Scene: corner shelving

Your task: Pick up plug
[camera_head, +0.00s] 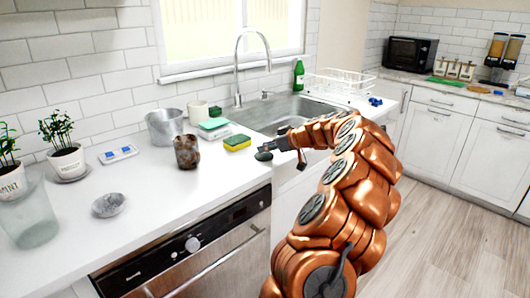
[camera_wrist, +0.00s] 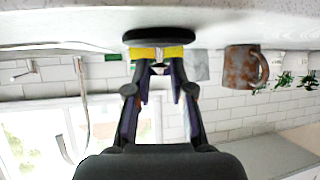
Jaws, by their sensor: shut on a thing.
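The plug is a small black disc with a short stem. In the head view the plug (camera_head: 264,155) is at the tip of my gripper (camera_head: 276,146), near the sink's front left corner. In the wrist view, which is upside down, the plug (camera_wrist: 158,35) sits just beyond my fingertips (camera_wrist: 158,63). The two fingers are drawn together on its stem. The disc looks close to the white counter surface; whether it touches cannot be told. The fingertips are small and partly dark in the head view.
The sink (camera_head: 285,110) with its tall faucet (camera_head: 238,70) is behind my gripper. A yellow-green sponge (camera_head: 237,142) and a rusty mug (camera_head: 186,152) stand to the left; the mug shows in the wrist view (camera_wrist: 240,67). A white dish rack (camera_head: 338,83) stands right of the sink.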

